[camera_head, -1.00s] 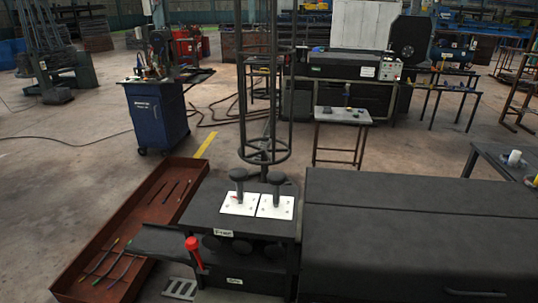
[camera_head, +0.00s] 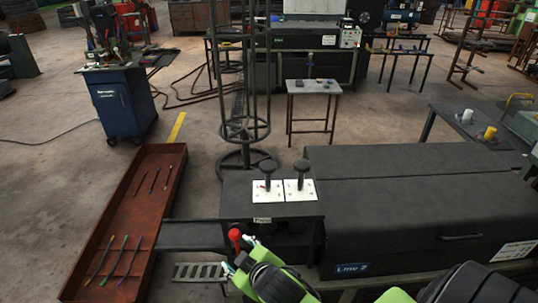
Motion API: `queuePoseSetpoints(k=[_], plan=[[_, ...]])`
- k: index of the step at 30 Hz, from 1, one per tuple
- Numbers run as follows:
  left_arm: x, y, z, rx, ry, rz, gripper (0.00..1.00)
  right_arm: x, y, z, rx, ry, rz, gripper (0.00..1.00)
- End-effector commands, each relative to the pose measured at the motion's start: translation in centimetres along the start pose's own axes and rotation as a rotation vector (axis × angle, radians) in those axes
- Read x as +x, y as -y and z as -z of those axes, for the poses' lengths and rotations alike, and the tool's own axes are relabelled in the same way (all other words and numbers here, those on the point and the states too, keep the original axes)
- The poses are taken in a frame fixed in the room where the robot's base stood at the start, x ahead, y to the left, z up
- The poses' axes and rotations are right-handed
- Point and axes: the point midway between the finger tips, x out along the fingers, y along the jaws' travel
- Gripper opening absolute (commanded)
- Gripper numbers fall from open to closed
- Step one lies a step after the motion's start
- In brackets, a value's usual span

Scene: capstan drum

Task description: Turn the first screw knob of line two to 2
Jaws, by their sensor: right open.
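The machine labelled "Line 2" (camera_head: 352,268) has a dark stand (camera_head: 240,193) at its left end. Two upright black knobs stand on white plates there, a left knob (camera_head: 268,169) and a right knob (camera_head: 301,169). Which is the screw knob I cannot tell. Dark round shapes on the stand's front face are hard to make out. My right gripper (camera_head: 240,257) is open, low in front of the stand and close to the lever, below the knobs. I cannot tell whether it touches the lever. My left gripper is not in view.
A rust-red tray (camera_head: 122,200) with several thin rods lies on the floor at left. A dark plate (camera_head: 180,236) joins the tray to the stand. A blue cart (camera_head: 120,105) and a small table (camera_head: 314,87) stand farther back. A side table (camera_head: 465,125) is at right.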

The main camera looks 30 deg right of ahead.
Motion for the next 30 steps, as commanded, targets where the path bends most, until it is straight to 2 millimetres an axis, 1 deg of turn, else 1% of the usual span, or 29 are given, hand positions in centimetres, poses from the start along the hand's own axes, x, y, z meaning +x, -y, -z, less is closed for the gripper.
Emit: queuePoseSetpoints(k=[1, 5, 6, 8, 9, 11, 12, 14, 15, 17, 18, 20, 21, 23, 24, 26, 27, 29, 30], plan=[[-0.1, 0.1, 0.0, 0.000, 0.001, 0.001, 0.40, 0.4, -1.0, 2.7, -0.041, -0.070, -0.033, 0.52], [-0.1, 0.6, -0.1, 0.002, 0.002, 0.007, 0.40, 1.2, -2.6, 8.6, -0.152, -0.236, -0.110, 0.52], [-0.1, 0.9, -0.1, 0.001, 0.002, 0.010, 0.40, 1.3, -3.1, 10.5, -0.191, -0.291, -0.136, 0.52], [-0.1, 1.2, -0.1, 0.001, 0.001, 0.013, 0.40, 1.3, -3.7, 13.9, -0.261, -0.384, -0.177, 0.52], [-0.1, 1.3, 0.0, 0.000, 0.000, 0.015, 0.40, 1.1, -4.0, 16.3, -0.314, -0.452, -0.208, 0.52], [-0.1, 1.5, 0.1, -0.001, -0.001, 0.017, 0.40, 0.6, -4.3, 20.3, -0.411, -0.568, -0.259, 0.52], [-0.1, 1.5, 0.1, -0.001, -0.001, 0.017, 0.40, -0.1, -4.3, 23.1, -0.486, -0.652, -0.296, 0.52], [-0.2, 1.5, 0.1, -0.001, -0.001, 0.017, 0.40, -1.3, -3.9, 27.3, -0.617, -0.787, -0.354, 0.52], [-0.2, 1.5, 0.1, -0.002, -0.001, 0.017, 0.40, -2.2, -3.3, 29.9, -0.711, -0.877, -0.390, 0.52], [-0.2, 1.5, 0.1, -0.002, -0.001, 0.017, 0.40, -3.8, -2.0, 33.2, -0.863, -1.009, -0.439, 0.52], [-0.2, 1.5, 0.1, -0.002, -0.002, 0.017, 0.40, -4.7, -1.0, 35.0, -0.967, -1.092, -0.468, 0.52], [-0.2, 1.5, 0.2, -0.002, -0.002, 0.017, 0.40, -5.9, 0.8, 37.0, -1.132, -1.210, -0.503, 0.52], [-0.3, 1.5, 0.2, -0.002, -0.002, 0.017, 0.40, -6.5, 1.9, 37.9, -1.245, -1.282, -0.520, 0.52], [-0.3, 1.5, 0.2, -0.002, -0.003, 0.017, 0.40, -7.1, 3.7, 38.7, -1.424, -1.382, -0.536, 0.52], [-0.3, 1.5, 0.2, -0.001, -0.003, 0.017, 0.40, -7.1, 4.6, 38.7, -1.546, -1.439, -0.538, 0.52], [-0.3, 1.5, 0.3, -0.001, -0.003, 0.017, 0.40, -6.8, 5.8, 38.3, -1.736, -1.514, -0.526, 0.52], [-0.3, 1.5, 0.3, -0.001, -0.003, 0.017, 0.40, -6.3, 6.1, 37.8, -1.865, -1.553, -0.508, 0.52], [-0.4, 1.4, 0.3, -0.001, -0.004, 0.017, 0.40, -5.2, 6.1, 36.5, -2.062, -1.596, -0.460, 0.52], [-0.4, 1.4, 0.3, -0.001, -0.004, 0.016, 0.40, -4.3, 5.6, 35.5, -2.191, -1.613, -0.416, 0.52]])
